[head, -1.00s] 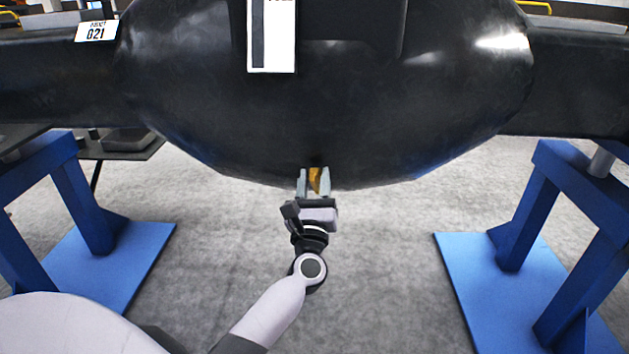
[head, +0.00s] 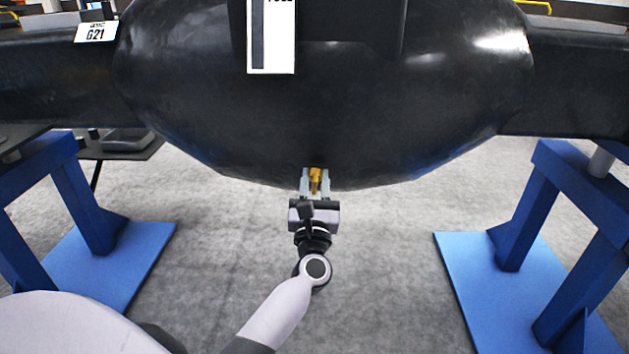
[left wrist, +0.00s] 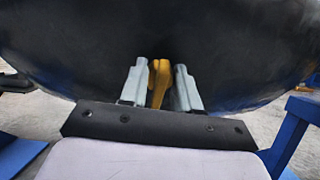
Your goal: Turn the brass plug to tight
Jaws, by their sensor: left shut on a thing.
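The brass plug (head: 316,178) sits at the bottom of the large black casting (head: 330,110). My left gripper (head: 315,186) reaches up to it from below, with one finger on each side of the plug. In the left wrist view the plug (left wrist: 160,80) shows as a yellow-brass piece between the two grey fingers of the gripper (left wrist: 161,84). The gripper is shut on it. Where the plug enters the casting is hard to make out. My right gripper is not in view.
Blue stands (head: 85,200) and (head: 515,215) hold the casting's black arms at left and right. A white label (head: 271,40) is on the casting's front. A dark table (head: 120,148) stands behind at left. Grey floor between the stands is clear.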

